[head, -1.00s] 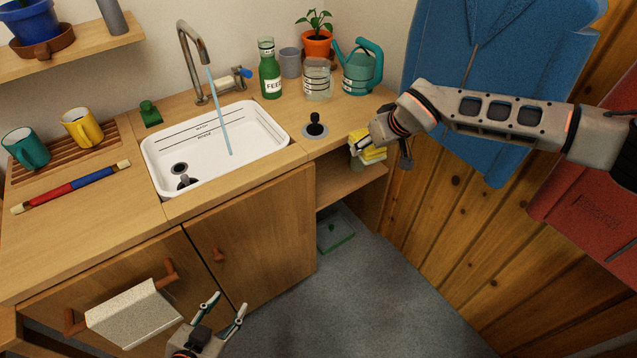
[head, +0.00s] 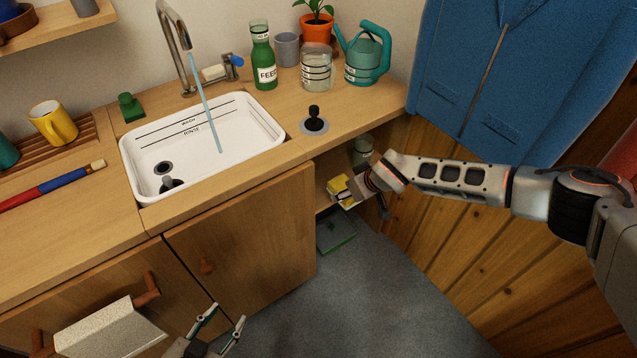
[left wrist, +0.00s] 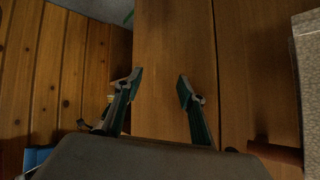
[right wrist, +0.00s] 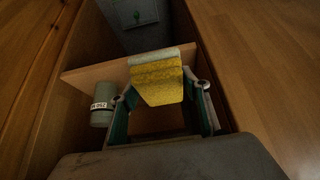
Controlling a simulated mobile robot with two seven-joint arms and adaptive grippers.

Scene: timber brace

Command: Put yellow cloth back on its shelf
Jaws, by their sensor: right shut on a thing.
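The yellow cloth (head: 340,187) is folded, with pale stripes or edges, at the opening of the open shelf space under the counter, right of the sink. My right gripper (head: 354,194) is shut on it and reaches in from the right. In the right wrist view the cloth (right wrist: 158,78) hangs between the fingertips (right wrist: 160,92), above or in front of the shelf board (right wrist: 92,78). I cannot tell whether it touches the board. My left gripper (head: 222,325) is open and empty in front of the cabinet doors; its spread fingers also show in the left wrist view (left wrist: 158,88).
A jar (head: 363,150) stands on the shelf beside the right gripper; it shows labelled in the right wrist view (right wrist: 103,106). A green-edged tray (head: 336,232) lies on the floor below. Water runs into the sink (head: 205,160). A black-knobbed control (head: 314,122) sits on the counter above.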

